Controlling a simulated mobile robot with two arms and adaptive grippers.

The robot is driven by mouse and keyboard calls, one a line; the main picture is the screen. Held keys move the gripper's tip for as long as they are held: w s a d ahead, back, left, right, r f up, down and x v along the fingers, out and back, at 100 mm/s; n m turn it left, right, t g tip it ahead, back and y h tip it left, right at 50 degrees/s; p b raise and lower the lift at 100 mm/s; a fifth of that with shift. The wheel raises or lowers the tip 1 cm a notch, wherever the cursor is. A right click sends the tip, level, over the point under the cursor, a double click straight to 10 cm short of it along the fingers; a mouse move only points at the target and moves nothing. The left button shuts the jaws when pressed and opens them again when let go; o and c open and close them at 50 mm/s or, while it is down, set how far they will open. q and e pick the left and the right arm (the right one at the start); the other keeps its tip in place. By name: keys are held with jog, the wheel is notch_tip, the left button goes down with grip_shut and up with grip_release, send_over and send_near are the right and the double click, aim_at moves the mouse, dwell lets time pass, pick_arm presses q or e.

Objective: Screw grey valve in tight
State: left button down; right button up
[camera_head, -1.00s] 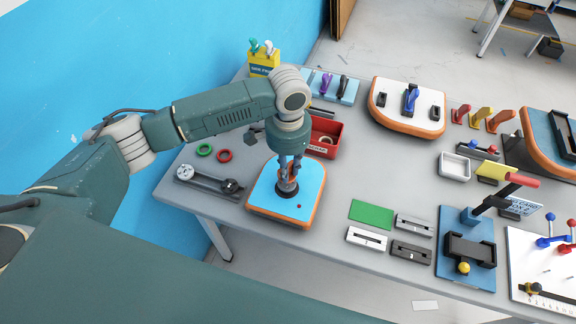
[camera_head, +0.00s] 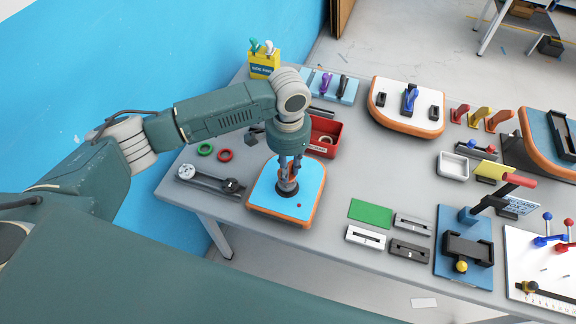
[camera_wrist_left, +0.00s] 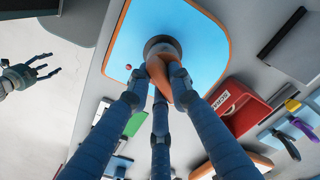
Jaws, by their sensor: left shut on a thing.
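The blue-topped board with an orange rim (camera_head: 265,208) lies at the near left of the table. It also shows in the wrist view (camera_wrist_left: 205,45). A round grey valve base (camera_wrist_left: 160,42) stands on the blue face, with an orange part (camera_wrist_left: 166,62) rising from it. My left gripper (camera_head: 288,172) points down over it. Its fingers (camera_wrist_left: 158,88) are shut around the orange part and hide much of it. I cannot see the thread or how deep the valve sits. My right gripper (camera_wrist_left: 28,72) shows at the left of the wrist view, fingers spread, empty and away from the table.
A red bin (camera_head: 325,135) stands just behind the board. Green (camera_head: 205,149) and red (camera_head: 224,155) rings and a dark tool (camera_head: 208,182) lie to the left. A green plate (camera_head: 371,213) and slotted blocks (camera_head: 409,250) lie to the right. Bare table separates them.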

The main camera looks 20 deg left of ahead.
dwell(0.7)
pick_arm(q)
jog(key=shift+p, duration=0.35)
jog(key=shift+f, duration=1.1)
dwell(0.4)
jog(key=c, duration=1.5)
grip_release()
jog(key=shift+r, duration=0.1)
notch_tip(320, 180, up, 12)
jog(key=shift+f, duration=0.1)
